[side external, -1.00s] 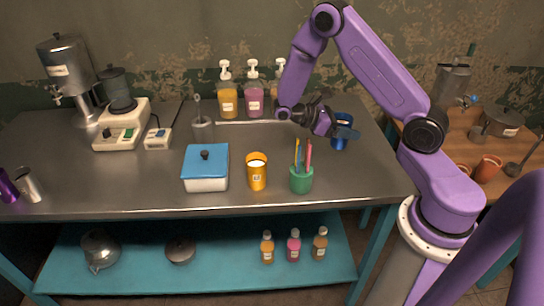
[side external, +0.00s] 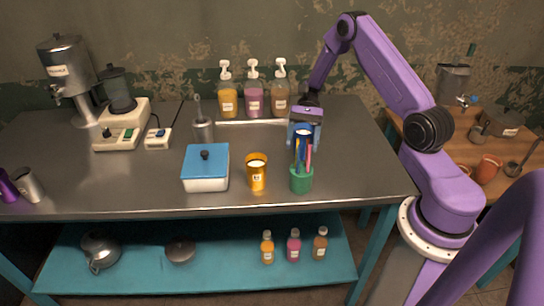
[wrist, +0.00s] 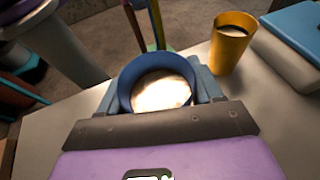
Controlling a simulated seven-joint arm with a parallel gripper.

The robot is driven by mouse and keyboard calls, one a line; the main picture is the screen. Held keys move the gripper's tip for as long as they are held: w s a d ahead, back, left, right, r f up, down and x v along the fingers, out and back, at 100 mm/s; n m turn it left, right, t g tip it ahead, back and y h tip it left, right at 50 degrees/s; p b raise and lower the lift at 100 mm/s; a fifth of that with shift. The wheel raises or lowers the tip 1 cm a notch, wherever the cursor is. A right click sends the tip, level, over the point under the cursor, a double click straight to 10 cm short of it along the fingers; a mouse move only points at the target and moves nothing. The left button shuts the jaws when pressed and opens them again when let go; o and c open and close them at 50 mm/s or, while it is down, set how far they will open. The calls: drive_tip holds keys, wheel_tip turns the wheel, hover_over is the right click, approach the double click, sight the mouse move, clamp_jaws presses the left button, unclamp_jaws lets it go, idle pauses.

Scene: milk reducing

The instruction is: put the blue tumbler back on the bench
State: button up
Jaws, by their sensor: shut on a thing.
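The blue tumbler (side external: 303,129) is between the fingers of my gripper (side external: 304,139), behind the green pencil cup as seen in the side view. In the wrist view the tumbler (wrist: 157,64) looks upright and holds a white liquid. The gripper's fingers (wrist: 160,92) close on it from both sides. The pencils and the green cup hide its lower part in the side view, so I cannot tell whether its base touches the metal bench (side external: 350,170).
The green cup (side external: 301,183) with tall pencils stands close in front of the tumbler. A yellow tumbler (side external: 257,175) and a blue-lidded box (side external: 206,170) stand to the left. Pump bottles (side external: 254,98) stand behind. The bench right of the green cup is clear.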

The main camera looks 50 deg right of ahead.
drive_tip(key=w+a+r+m+t, duration=0.2)
drive_tip(key=w+r+m+t, duration=0.4)
drive_tip(key=w+m+t, duration=0.7)
drive_tip(key=shift+t+h, duration=0.3)
drive_tip(key=shift+t, duration=0.5)
drive_tip(key=shift+s+a+f, duration=0.1)
drive_tip(key=shift+s+f, duration=0.2)
drive_tip(key=shift+f, duration=1.35)
drive_tip(key=shift+s+f, duration=0.25)
drive_tip(key=shift+f, duration=1.45)
drive_tip(key=shift+s+a+f, duration=0.1)
drive_tip(key=shift+s+f, duration=0.2)
drive_tip(key=shift+f, duration=1.35)
drive_tip(key=shift+f, duration=0.15)
drive_tip(key=o, duration=1.3)
